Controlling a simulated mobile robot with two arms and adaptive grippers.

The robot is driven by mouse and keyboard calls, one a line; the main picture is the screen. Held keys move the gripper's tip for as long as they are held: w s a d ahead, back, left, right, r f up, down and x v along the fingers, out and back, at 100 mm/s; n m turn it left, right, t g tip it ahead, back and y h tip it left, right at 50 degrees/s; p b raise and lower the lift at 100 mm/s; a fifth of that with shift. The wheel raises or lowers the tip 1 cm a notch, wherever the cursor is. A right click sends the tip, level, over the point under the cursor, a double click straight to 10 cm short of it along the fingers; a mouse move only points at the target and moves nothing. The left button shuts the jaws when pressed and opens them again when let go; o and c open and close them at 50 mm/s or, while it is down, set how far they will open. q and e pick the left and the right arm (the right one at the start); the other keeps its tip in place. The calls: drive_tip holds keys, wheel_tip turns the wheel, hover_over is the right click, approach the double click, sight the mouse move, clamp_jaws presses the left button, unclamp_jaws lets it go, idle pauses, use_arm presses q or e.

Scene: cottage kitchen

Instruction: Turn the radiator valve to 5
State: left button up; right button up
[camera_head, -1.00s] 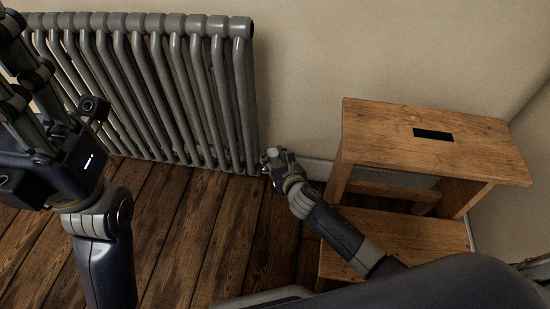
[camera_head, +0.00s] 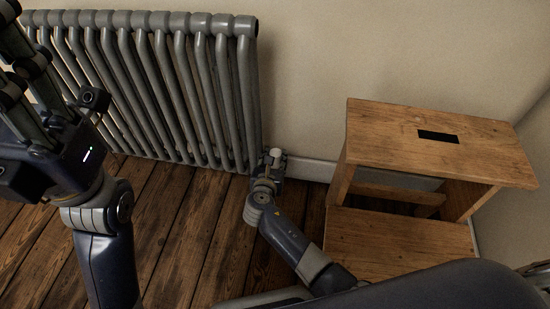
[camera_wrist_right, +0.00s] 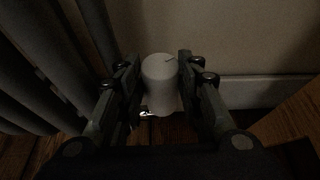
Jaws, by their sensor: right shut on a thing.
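The radiator valve (camera_head: 276,153) is a small pale knob low at the right end of the grey radiator (camera_head: 185,90). In the right wrist view the white, rounded valve head (camera_wrist_right: 160,72) stands between the two fingers, with a small dark mark on its top. I cannot read any number on it. My right gripper (camera_head: 270,162) is shut on the valve head; in the wrist view the right gripper (camera_wrist_right: 157,78) has one finger on each side of it. My left gripper (camera_head: 25,65) is raised at the left edge, away from the valve; its fingertips are not clear.
A wooden step stool (camera_head: 400,225) stands right of the valve, close to the wall. A pale skirting board (camera_head: 312,170) runs behind. The plank floor (camera_head: 170,215) left of my right arm is clear.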

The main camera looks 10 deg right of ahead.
idle(0.4)
drive_tip(key=o, duration=0.8)
drive_tip(key=shift+c, duration=0.2)
